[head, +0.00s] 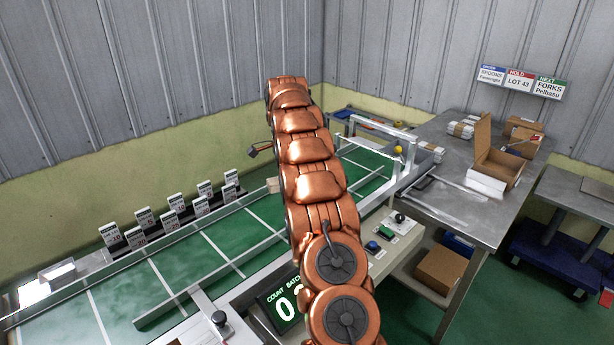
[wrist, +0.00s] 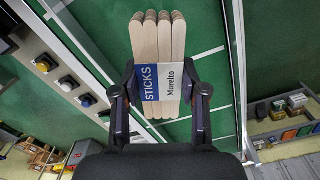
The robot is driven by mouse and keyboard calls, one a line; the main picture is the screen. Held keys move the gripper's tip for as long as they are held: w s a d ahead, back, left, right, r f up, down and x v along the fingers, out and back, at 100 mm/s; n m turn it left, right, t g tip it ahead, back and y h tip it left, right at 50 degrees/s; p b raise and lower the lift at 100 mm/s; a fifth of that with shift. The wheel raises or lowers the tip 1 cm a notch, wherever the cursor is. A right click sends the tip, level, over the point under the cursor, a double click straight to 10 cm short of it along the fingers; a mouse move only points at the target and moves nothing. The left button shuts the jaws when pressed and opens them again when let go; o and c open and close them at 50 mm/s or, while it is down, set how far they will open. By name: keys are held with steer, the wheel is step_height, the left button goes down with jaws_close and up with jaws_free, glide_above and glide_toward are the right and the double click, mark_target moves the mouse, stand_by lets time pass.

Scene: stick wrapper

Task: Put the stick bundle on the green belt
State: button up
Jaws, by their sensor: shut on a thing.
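The stick bundle (wrist: 158,45) is several pale flat wooden sticks side by side, with a blue and white band reading "STICKS" and "Murelto". My gripper (wrist: 161,92) is shut on it, one finger on each long side at the band. The green belt (wrist: 205,22) lies beneath the bundle in the wrist view. I cannot tell how high the bundle is above it. In the head view the green belt (head: 182,262), marked by white lines, runs from lower left towards the back right. My copper arm reaches over it and hides most of my gripper; a small pale wooden piece (head: 273,185) shows beside the arm.
Several numbered cards (head: 170,220) stand along the belt's far edge. A counter display (head: 286,306) and a button panel (head: 385,235) line the near side. A metal table (head: 460,195) at right bears an open cardboard box (head: 497,165) and wrapped bundles. The belt's left part is clear.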

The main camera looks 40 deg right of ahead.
steer(key=shift+w+a, duration=0.25)
steer(key=shift+a, duration=0.1)
steer(key=shift+f+b, duration=1)
steer(key=shift+f, duration=2.35)
steer(key=shift+f, duration=0.6)
steer(key=o, duration=1.4)
steer(key=shift+c, duration=0.2)
steer(key=shift+r, duration=3.75)
